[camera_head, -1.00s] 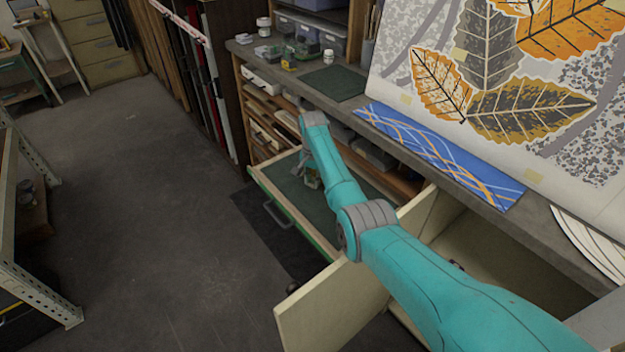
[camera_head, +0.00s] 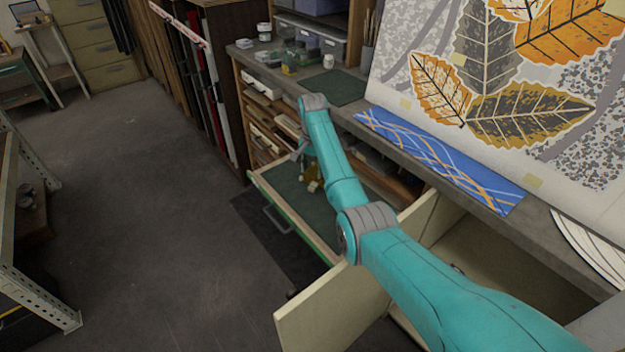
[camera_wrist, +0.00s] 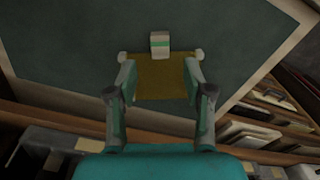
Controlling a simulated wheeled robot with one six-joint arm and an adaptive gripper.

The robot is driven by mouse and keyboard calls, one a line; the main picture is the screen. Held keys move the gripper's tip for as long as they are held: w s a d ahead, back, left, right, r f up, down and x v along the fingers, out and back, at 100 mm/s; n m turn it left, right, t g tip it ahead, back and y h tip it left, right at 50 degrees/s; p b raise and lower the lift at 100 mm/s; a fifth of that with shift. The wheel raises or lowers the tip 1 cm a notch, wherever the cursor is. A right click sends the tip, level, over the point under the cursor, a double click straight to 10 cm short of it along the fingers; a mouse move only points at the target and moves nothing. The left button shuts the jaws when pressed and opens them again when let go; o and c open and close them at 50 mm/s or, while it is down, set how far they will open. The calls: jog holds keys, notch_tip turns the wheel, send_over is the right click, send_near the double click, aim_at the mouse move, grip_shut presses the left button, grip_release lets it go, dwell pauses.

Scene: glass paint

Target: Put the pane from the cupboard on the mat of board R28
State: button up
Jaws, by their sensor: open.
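An amber-brown pane (camera_wrist: 160,78) shows between and beyond the fingers of my gripper (camera_wrist: 160,80) in the wrist view. In the head view a small yellow-brown patch (camera_head: 313,177) shows below my gripper (camera_head: 308,158), over the pulled-out board. The board's dark green mat (camera_head: 293,190) has a pale rim and a green front edge with a handle. My gripper is open, with one finger on each side of the pane. I cannot tell whether the fingers touch it. A small white-and-green piece (camera_wrist: 160,43) stands at the pane's far edge. No board label is readable.
The cupboard (camera_head: 500,270) is open, and its cream door (camera_head: 335,308) juts out beneath my arm. The worktop above holds a blue patterned strip (camera_head: 440,158), a green mat (camera_head: 335,86) and small jars. Shelves (camera_wrist: 265,115) lie close behind the board.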

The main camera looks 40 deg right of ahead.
notch_tip(320, 180, up, 5)
jog(key=shift+r, duration=0.1)
dwell(0.7)
